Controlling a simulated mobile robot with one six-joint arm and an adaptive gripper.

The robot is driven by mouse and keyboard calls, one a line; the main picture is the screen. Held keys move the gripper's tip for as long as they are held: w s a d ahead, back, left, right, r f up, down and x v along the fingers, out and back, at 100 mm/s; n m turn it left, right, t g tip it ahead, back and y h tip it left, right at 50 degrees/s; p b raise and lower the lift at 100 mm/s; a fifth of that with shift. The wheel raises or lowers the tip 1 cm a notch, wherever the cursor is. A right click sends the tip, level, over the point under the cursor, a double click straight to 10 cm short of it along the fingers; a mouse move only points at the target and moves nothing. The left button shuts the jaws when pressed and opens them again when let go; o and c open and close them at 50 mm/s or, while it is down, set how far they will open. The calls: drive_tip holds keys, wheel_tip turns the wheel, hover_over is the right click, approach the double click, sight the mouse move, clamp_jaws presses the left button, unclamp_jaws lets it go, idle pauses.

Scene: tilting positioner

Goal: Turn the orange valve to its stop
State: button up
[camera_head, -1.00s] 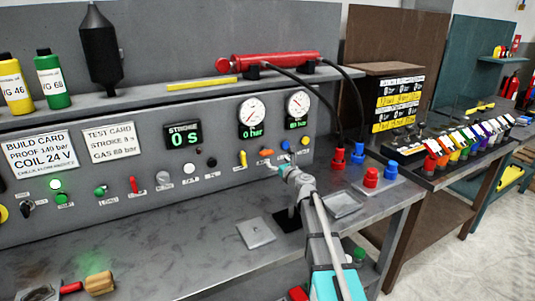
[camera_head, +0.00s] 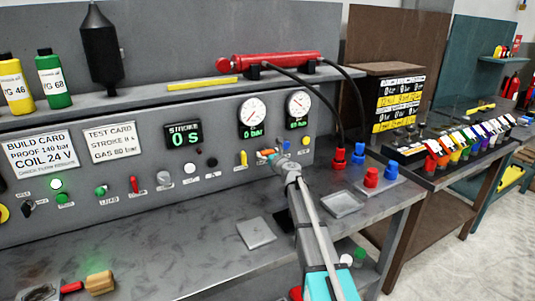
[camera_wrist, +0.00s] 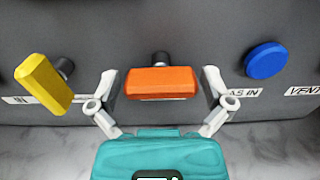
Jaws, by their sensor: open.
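The orange valve (camera_wrist: 161,82) is a bar-shaped handle on the grey panel, lying level across the middle of the wrist view. In the head view the orange valve (camera_head: 266,154) shows small and partly covered by my gripper (camera_head: 272,160). In the wrist view my gripper (camera_wrist: 158,88) is open, with one finger at each end of the orange bar. A narrow gap seems to show at each side; contact cannot be told.
A yellow handle (camera_wrist: 45,83) stands tilted to the left of the orange one, and a blue round knob (camera_wrist: 266,60) is to the right. Gauges (camera_head: 252,112) sit above. A square tray (camera_head: 343,203) and a metal plate (camera_head: 256,233) lie on the bench.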

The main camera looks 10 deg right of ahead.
drive_tip(key=shift+c, duration=0.3)
drive_tip(key=c, duration=0.8)
drive_tip(key=shift+n, duration=0.4)
drive_tip(key=n, duration=0.4)
drive_tip(key=shift+a, duration=0.1)
drive_tip(key=n, duration=0.4)
drive_tip(key=shift+n, duration=0.4)
drive_tip(key=n, duration=0.4)
drive_tip(key=shift+s+a+f, duration=0.1)
drive_tip(key=shift+n, duration=2.2)
